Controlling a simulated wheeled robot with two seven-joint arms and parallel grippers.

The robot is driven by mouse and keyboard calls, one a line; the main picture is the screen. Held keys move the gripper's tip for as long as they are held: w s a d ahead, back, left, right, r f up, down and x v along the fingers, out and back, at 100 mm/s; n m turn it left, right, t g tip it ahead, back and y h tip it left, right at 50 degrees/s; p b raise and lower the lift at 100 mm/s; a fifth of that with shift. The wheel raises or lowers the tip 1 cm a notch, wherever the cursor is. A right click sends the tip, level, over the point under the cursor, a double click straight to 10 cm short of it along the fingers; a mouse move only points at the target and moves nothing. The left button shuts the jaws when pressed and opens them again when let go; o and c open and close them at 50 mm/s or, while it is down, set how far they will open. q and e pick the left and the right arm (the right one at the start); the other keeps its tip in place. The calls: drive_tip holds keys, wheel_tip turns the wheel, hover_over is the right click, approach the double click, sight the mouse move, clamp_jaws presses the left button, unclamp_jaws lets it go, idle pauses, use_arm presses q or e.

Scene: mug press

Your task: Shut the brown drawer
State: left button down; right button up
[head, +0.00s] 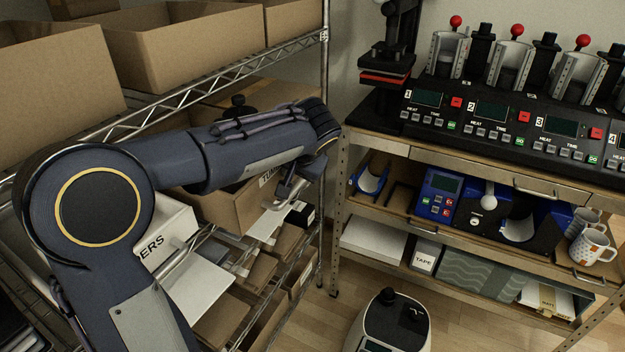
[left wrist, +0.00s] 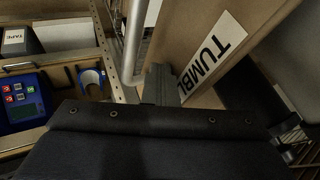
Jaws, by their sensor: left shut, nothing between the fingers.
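The bench at the right has a wooden drawer front (head: 470,170) under its top, with a metal handle (head: 538,191). A second handle (head: 582,279) is on the wooden front edge of the tier below, at its right end. I cannot tell which is the brown drawer or how far either stands out. My left gripper (head: 283,200) is shut and empty, beside the wire rack and left of the bench. Its closed fingers (left wrist: 160,84) also show in the left wrist view, close to a cardboard box. My right gripper is not in view.
The box labelled TUMBL (left wrist: 222,45) and a rack post (left wrist: 136,40) are close to my left gripper. The bench holds a mug press (head: 480,115), a blue device (head: 438,194) and mugs (head: 592,245). A white and black machine (head: 390,325) stands on the floor before it.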

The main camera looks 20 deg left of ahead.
use_arm(q)
drive_tip(key=a, duration=0.9)
drive_tip(key=shift+w+a, duration=0.15)
drive_tip(key=shift+a, duration=0.15)
drive_tip(key=shift+a+r, duration=0.1)
